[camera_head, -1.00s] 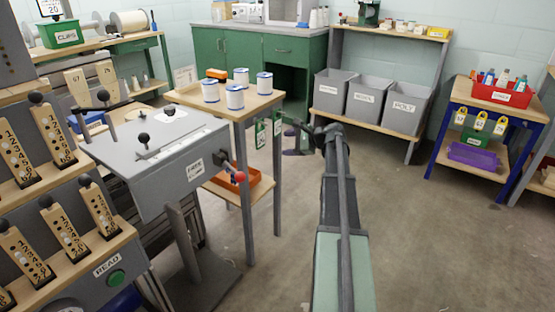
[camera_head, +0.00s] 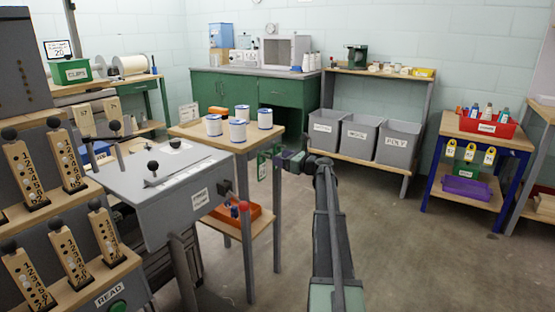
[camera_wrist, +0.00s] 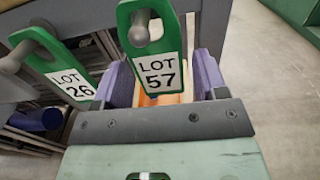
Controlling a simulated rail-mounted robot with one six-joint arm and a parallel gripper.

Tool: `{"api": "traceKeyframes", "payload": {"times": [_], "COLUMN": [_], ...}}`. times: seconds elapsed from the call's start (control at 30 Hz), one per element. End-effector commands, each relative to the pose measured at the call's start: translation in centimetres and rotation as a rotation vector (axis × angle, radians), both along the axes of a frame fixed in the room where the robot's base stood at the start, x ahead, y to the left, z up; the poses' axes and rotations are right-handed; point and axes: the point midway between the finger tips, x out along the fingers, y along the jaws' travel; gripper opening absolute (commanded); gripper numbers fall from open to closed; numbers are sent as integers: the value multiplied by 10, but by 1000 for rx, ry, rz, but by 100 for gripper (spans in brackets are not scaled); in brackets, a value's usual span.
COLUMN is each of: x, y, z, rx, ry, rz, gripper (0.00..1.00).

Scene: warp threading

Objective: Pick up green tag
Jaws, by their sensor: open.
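Two green tags hang on pegs by the wooden table's right side. In the wrist view, the tag reading LOT 57 (camera_wrist: 158,68) hangs on its peg in line with the gap between my purple fingers. The tag reading LOT 26 (camera_wrist: 55,65) hangs on another peg to the left, outside the fingers. My gripper (camera_wrist: 162,75) is open, with one finger showing on each side of LOT 57. I cannot tell whether the fingers touch it. In the head view, a green tag (camera_head: 263,167) shows left of my gripper (camera_head: 290,160); the other is partly hidden.
White and blue spools stand on the wooden table (camera_head: 190,132). A grey machine (camera_head: 190,190) stands to its left. Grey bins (camera_head: 359,138) stand on a shelf behind. A blue-legged stand (camera_head: 430,165) is at right. The floor between is clear.

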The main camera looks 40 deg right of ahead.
Motion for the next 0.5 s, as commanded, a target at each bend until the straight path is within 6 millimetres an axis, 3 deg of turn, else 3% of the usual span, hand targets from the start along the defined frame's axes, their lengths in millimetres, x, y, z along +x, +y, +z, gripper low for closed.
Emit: {"api": "traceKeyframes", "payload": {"times": [0.2, 0.4, 0.5], "x": [36, 38, 37], "y": [14, 16, 15], "z": [-1, -1, -1], "rx": [0, -1, -1], "ry": [0, 0, 0], "rz": [2, 0, 1], "gripper": [66, 66, 52]}}
